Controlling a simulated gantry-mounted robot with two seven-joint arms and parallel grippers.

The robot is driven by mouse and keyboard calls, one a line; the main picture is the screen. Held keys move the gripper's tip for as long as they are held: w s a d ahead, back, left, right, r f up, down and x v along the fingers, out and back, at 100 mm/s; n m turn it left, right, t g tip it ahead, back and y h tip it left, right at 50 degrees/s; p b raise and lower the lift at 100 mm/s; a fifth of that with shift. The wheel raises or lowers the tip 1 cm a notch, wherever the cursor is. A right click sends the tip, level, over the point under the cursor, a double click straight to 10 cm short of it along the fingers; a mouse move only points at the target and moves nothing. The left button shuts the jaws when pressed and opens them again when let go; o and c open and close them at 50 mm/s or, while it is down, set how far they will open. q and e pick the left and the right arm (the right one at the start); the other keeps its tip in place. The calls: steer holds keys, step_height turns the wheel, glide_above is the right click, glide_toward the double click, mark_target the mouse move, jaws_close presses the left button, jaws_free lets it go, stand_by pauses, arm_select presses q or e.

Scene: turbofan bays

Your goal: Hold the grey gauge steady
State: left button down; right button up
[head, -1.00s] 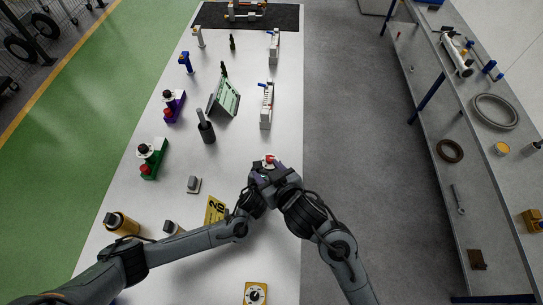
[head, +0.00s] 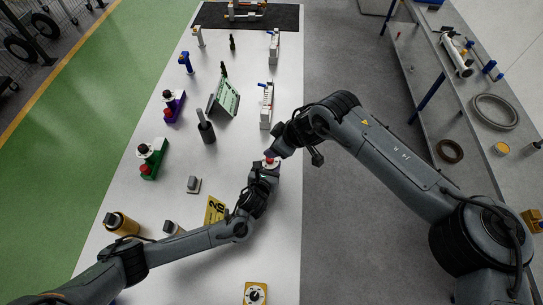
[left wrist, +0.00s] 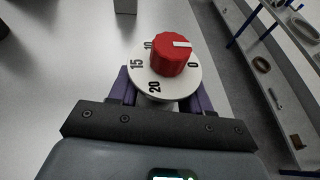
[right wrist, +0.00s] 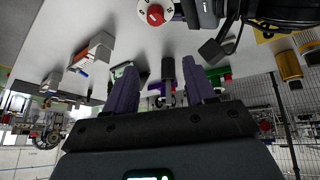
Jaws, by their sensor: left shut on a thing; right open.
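The gauge (left wrist: 172,62) shows in the left wrist view as a white numbered disc with a red knob on top. In the head view the red knob (head: 269,161) shows at the end of my left gripper (head: 265,170), over the table's right side. My right gripper (right wrist: 161,88) is open and empty. In the right wrist view the gauge (right wrist: 155,14) is at the top, apart from its fingers.
A black cylinder (head: 206,132), a tilted green panel (head: 227,97) and a white rack (head: 266,106) stand farther up the table (head: 230,155). A yellow dial box (head: 255,293) is near the front. A green block (head: 152,163) is at left.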

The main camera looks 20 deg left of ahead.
mark_target(271, 160)
steer(key=f, duration=0.3)
steer(key=w+a+f+m+h, duration=0.1)
steer(key=f, duration=0.3)
steer(key=a+f+m, duration=0.1)
steer(key=f, duration=0.2)
steer(key=shift+w+f+g+h, duration=0.25)
steer(key=shift+g+h, duration=0.05)
stand_by(0.4)
jaws_close()
steer(key=shift+n+g, duration=0.3)
steer(key=shift+n, duration=0.5)
